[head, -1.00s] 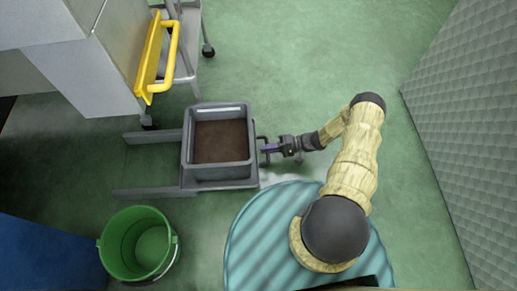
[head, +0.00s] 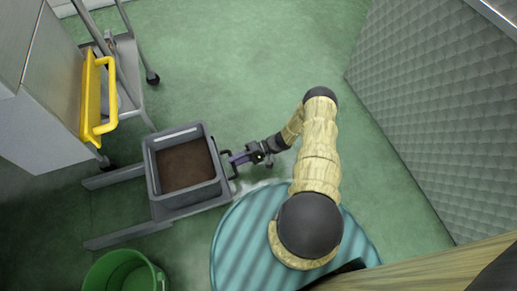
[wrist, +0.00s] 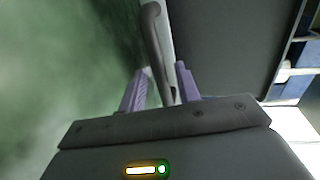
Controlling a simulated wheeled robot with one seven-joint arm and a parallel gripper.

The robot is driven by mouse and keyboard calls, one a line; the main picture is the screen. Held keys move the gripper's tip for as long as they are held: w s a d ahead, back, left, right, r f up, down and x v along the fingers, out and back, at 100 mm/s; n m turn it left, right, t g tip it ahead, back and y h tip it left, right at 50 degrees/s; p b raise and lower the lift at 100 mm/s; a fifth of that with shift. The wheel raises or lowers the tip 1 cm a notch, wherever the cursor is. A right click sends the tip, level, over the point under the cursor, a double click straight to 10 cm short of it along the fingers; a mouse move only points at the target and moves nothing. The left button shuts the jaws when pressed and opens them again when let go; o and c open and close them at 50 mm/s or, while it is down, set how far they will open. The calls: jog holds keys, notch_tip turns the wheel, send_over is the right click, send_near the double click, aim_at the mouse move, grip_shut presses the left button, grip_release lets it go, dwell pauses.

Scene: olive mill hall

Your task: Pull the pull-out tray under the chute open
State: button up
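The pull-out tray (head: 203,207) is a grey frame on two rails in the head view. It stands out from the pale grey housing (head: 42,95) at the upper left. A grey bin (head: 188,197) with brown contents sits on the tray. The tray's bar handle (head: 235,173) is on its right side. My gripper (head: 233,159) is at this handle. The exact contact is hard to see.
A yellow handle (head: 99,95) juts from the housing. A wheeled grey stand (head: 128,70) is behind it. A green bucket (head: 122,270) is at the bottom left, partly cut off. A quilted grey panel (head: 430,110) stands at the right. Green floor is free between.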

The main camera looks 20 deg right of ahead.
jog(key=p+v, duration=0.3)
jog(key=v, duration=1.3)
jog(key=shift+s+a, duration=0.1)
jog(key=w+a+r+n+g+h+p, duration=0.1)
jog(key=a+r+g+h+p, duration=0.25)
jog(key=r, duration=1.25)
jog(key=w+a+r+g+h+p, duration=0.15)
jog(key=r+h+p, duration=0.45)
jog(key=r, duration=0.9)
jog(key=s+a+r+t+h+p, duration=0.2)
jog(key=s+a+r, duration=0.15)
jog(key=r, duration=0.45)
jog(key=s+a+r+t+h+p, duration=0.2)
jog(key=s+r, duration=0.3)
jog(key=r, duration=0.3)
jog(key=s+a+r+t+h+p, duration=0.2)
jog(key=s+a+r+t, duration=0.15)
jog(key=r, duration=0.55)
notch_tip(320, 180, up, 38)
jog(key=p, duration=3.8)
jog(key=shift+s+d+f+g, duration=0.2)
jog(key=shift+s+f+g, duration=0.05)
jog(key=shift+g, duration=0.2)
